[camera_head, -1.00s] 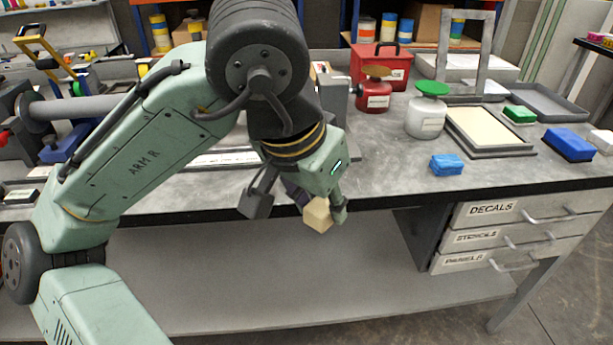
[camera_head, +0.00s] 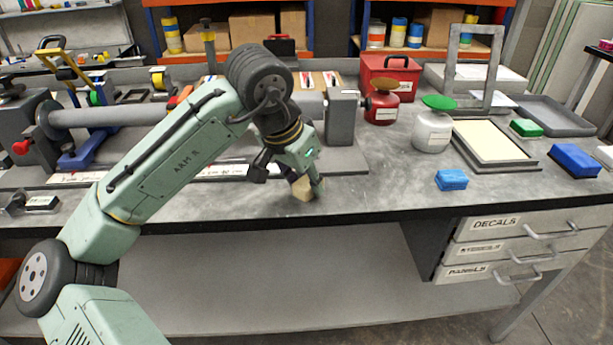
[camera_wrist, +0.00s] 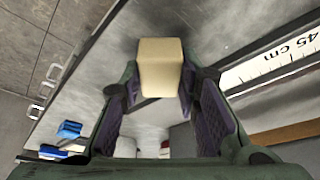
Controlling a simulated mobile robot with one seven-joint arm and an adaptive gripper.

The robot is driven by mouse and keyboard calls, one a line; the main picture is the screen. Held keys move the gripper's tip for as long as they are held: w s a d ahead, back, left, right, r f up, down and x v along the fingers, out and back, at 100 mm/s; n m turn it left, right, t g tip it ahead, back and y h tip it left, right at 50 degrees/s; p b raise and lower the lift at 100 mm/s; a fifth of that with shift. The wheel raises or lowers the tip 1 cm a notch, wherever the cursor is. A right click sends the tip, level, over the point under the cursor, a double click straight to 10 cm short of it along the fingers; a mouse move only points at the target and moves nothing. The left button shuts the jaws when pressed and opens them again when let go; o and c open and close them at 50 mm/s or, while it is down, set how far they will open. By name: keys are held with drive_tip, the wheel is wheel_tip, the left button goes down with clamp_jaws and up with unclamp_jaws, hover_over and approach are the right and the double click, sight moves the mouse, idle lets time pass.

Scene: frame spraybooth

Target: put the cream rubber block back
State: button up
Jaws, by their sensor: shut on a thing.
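The cream rubber block (camera_head: 302,189) is between the fingers of my gripper (camera_head: 296,182), near the front edge of the bench. My gripper is shut on it. In the wrist view the block (camera_wrist: 161,66) sits between the two fingertips, with its near end facing the camera. In the head view the block is low over the grey bench top (camera_head: 390,190); I cannot tell whether it touches the surface.
The bench top between is clear.

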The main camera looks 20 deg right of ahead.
drive_tip(key=shift+f, duration=0.2)
drive_tip(key=o, duration=1.1)
drive_tip(key=shift+r, duration=0.25)
drive_tip(key=v, duration=1.1)
drive_tip(key=shift+r+b, duration=0.35)
drive_tip(key=shift+r, duration=0.05)
drive_tip(key=shift+s+a, duration=0.1)
